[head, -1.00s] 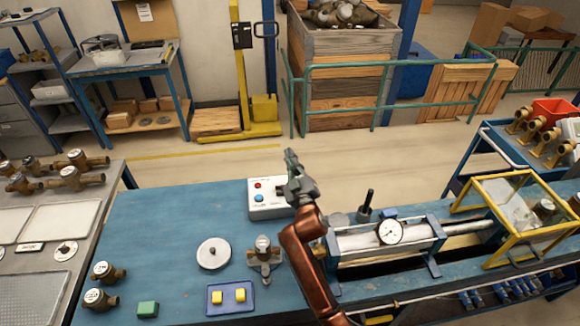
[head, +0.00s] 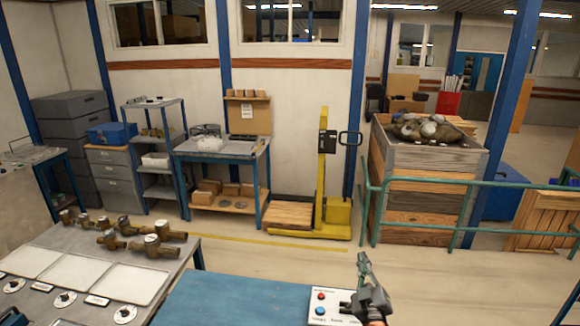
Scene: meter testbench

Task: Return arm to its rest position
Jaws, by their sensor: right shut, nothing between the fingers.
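My right gripper (head: 363,270) shows at the bottom right of the head view, pointing up, with its fingers shut and empty. I cannot tell whether the two touch. Only the wrist end of my right arm shows at the bottom edge. My left gripper is not in view.
The blue bench top (head: 225,298) is clear left of the box. A grey table (head: 75,258) at the left holds brass meters (head: 150,240) and white trays (head: 128,283). Behind are a yellow pallet stacker (head: 325,200), a wooden crate (head: 420,200) and a green rail (head: 395,228).

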